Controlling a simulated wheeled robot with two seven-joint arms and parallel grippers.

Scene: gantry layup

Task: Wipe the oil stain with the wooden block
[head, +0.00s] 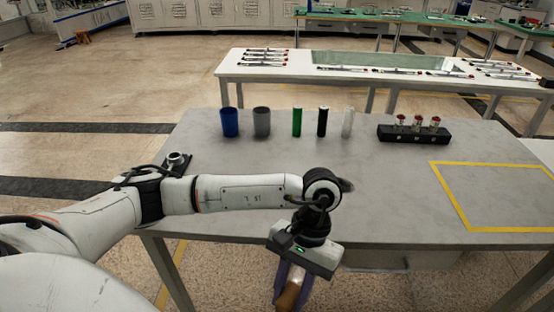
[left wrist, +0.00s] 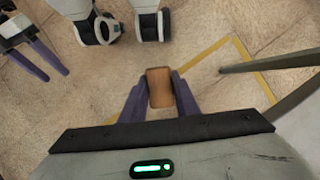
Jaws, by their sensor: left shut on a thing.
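My left gripper (head: 290,300) hangs in front of the table's near edge, pointing down toward the floor. Its purple fingers are shut on the wooden block (head: 289,294), a small brown piece. In the left wrist view the block (left wrist: 159,87) sits between the two fingers of the left gripper (left wrist: 160,80). My right gripper (left wrist: 56,77) shows at the upper left of that view, its purple fingers apart with nothing between them. It is not in the head view. I cannot make out an oil stain in either view.
The grey table (head: 310,190) has a blue cup (head: 230,122), a grey cup (head: 262,122), green, black and white cylinders, and a black rack (head: 414,133) at the back. A yellow-taped rectangle (head: 462,212) marks the right. The table's middle is clear. A white table (head: 240,70) stands behind.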

